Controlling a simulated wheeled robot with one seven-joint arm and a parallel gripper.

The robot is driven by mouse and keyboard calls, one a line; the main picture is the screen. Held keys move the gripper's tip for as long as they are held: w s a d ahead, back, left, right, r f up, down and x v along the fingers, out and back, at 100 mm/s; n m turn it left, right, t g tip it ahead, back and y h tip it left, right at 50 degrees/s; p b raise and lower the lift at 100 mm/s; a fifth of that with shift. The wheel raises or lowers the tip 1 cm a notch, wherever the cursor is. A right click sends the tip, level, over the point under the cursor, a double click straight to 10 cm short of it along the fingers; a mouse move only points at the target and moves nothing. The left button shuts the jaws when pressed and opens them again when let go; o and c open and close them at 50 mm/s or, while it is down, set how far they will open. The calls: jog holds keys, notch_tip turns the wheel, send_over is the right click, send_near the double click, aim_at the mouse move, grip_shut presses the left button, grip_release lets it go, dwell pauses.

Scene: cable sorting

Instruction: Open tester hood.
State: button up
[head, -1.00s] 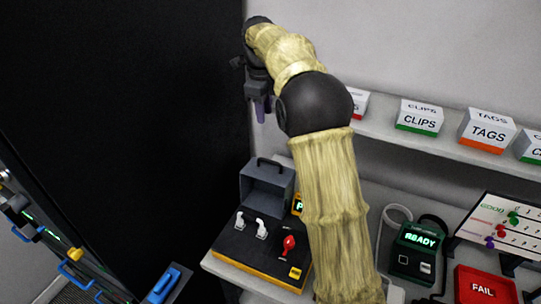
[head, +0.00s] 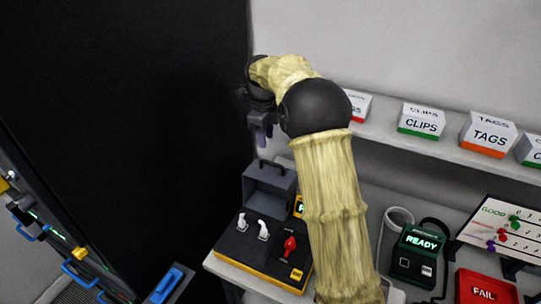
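The tester (head: 262,268) is a dark box with a yellow front edge on the worktop at bottom centre-left. Its grey hood (head: 268,193) stands raised at the back, with a dark handle (head: 273,165) along its top. Two white connectors and a red lever (head: 290,247) lie uncovered in front of the hood.
My arm hides part of a lit display beside the tester. To the right are a READY device (head: 420,250), a red FAIL tray (head: 484,291) and a GOOD board (head: 497,228). A shelf (head: 385,132) with labelled boxes runs behind. A black panel (head: 130,110) fills the left.

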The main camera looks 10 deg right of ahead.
aim_at(267, 162)
jog(key=f, duration=0.3)
jog(key=f+p, duration=0.1)
jog(key=f, duration=0.5)
jog(key=shift+w+d+p, duration=0.2)
jog(key=shift+w+p, duration=0.1)
grip_shut()
